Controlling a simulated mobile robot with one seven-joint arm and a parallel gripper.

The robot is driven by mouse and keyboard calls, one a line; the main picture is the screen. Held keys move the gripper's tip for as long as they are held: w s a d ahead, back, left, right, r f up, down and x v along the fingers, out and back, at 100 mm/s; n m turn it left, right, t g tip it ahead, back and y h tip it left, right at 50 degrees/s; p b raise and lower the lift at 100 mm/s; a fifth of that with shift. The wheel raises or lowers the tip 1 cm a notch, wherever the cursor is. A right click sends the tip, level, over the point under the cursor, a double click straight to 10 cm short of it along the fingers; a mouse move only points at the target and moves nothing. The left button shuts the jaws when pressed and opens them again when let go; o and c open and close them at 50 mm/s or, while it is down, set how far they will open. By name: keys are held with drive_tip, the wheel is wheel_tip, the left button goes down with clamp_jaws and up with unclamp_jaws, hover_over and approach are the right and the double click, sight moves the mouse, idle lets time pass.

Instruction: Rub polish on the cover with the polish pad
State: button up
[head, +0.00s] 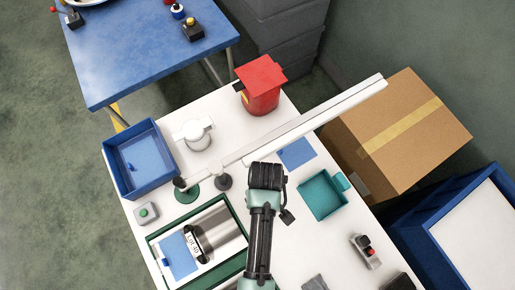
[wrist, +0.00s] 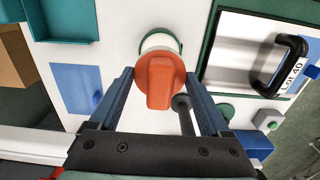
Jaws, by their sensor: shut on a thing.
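My gripper (wrist: 160,78) is shut on an orange-red knobbed thing (wrist: 160,82) with a white round part and a green edge beneath, seemingly the polish pad. The head view shows my gripper (head: 267,176) from behind over the white table, and my arm hides what it holds. The shiny metal cover (head: 222,232) lies in a green-edged frame to the left of my arm. It has a black handle and a "Lot 40" label. In the wrist view the cover (wrist: 236,50) is to the right of the held thing, apart from it.
A long white bar (head: 315,122) on a post crosses close to my gripper. A teal tray (head: 321,195), blue square (head: 297,152), blue bin (head: 124,184), red canister (head: 262,88) and white round device (head: 196,135) stand around. A cardboard box (head: 400,125) is at right.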

drive_tip(key=shift+s+d+f+b, duration=0.15)
drive_tip(key=shift+f+b, duration=0.55)
drive_tip(key=shift+f, duration=0.1)
wheel_tip(320, 180, down, 4)
drive_tip(key=b, duration=0.4)
drive_tip(key=shift+f, duration=0.65)
idle(1.7)
drive_tip(key=shift+s+r, duration=0.1)
wheel_tip(320, 180, up, 7)
drive_tip(key=p, duration=0.7)
idle(0.9)
